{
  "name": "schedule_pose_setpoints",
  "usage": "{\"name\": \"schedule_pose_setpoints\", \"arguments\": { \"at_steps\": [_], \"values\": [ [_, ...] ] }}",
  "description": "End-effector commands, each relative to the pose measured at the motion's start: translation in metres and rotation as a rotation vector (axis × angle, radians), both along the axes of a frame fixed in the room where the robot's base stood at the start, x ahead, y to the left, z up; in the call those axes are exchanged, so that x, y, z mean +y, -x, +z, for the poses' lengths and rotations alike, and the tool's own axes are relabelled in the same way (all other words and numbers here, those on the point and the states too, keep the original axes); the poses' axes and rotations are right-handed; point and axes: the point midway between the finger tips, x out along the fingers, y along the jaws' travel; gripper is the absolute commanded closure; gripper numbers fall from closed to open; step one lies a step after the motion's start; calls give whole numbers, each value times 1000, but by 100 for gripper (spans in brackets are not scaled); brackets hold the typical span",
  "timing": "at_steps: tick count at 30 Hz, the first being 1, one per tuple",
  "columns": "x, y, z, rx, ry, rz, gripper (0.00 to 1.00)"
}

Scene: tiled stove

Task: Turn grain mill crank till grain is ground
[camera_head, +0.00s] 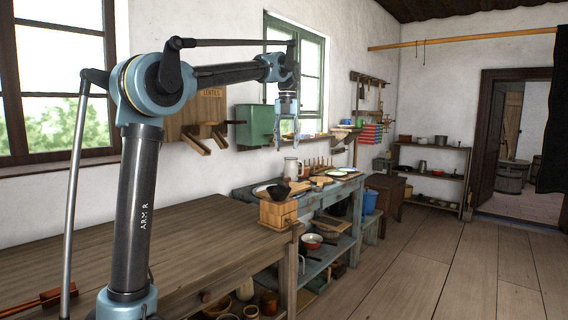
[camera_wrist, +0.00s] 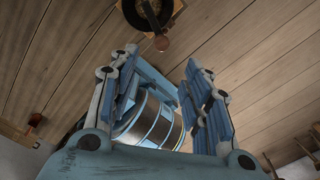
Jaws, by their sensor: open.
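The grain mill (camera_head: 278,213) is a small wooden box with a drawer and a dark hopper on top. The crank (camera_wrist: 153,20) crosses the hopper and ends in a brown knob (camera_wrist: 162,43). My gripper (camera_head: 289,138) hangs above the mill, fingers down, apart from it. The wrist view also shows my gripper (camera_wrist: 160,64) open, with the knob beyond its fingertips.
A brown table (camera_head: 130,250) fills the lower left. A green box (camera_head: 256,126) is on the wall behind. The floor (camera_head: 430,265) at right is clear.

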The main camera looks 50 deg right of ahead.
Motion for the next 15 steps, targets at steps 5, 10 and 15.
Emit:
{"name": "schedule_pose_setpoints", "arguments": {
  "at_steps": [5,10,15],
  "values": [
    [-1,0,8,0,0,239,56],
    [-1,1,17,0,0,483,56],
    [-1,1,25,0,-1,727,56]
  ]
}}
